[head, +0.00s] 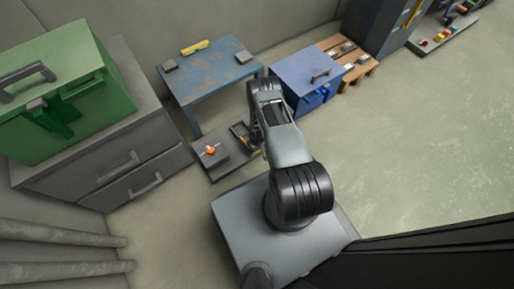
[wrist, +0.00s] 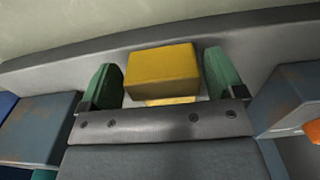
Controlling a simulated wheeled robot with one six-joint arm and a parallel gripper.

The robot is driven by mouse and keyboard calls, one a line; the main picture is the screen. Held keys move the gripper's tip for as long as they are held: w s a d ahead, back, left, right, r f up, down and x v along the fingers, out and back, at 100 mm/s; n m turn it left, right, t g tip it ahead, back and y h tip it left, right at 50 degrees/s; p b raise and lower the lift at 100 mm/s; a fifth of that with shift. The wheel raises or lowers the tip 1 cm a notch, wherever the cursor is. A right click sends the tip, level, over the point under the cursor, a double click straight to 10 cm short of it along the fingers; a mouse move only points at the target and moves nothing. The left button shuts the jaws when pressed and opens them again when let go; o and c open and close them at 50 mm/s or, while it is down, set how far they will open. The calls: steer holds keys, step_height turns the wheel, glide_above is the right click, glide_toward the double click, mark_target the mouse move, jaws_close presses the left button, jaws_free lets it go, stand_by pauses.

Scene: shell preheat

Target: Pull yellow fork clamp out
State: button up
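In the wrist view, a yellow block-shaped part (wrist: 163,66), which looks like the yellow fork clamp, lies between the two green fingers of my gripper (wrist: 162,78). A narrow gap shows on each side of it, so my gripper is open around it and not touching it, as far as I can see. A paler yellow piece shows just under the block. The rest of the clamp is hidden by the gripper body. In the head view, my arm hides the gripper, and only a bit of yellow (head: 257,151) shows beside it, by a low grey tray.
In the head view, a low grey stand (head: 222,160) with an orange knob (head: 210,150) is left of my arm. A blue box (head: 305,68) is close behind. A worn blue table (head: 215,70) and grey drawers (head: 130,165) stand left. Open floor (head: 430,150) lies right.

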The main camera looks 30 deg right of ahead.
steer(key=shift+o, duration=0.7)
steer(key=shift+w+a, duration=0.1)
steer(key=shift+w, duration=0.05)
steer(key=shift+r, duration=0.1)
steer(key=shift+r, duration=0.25)
step_height(320, 180, up, 13)
steer(key=p, duration=0.5)
steer(key=shift+p, duration=0.35)
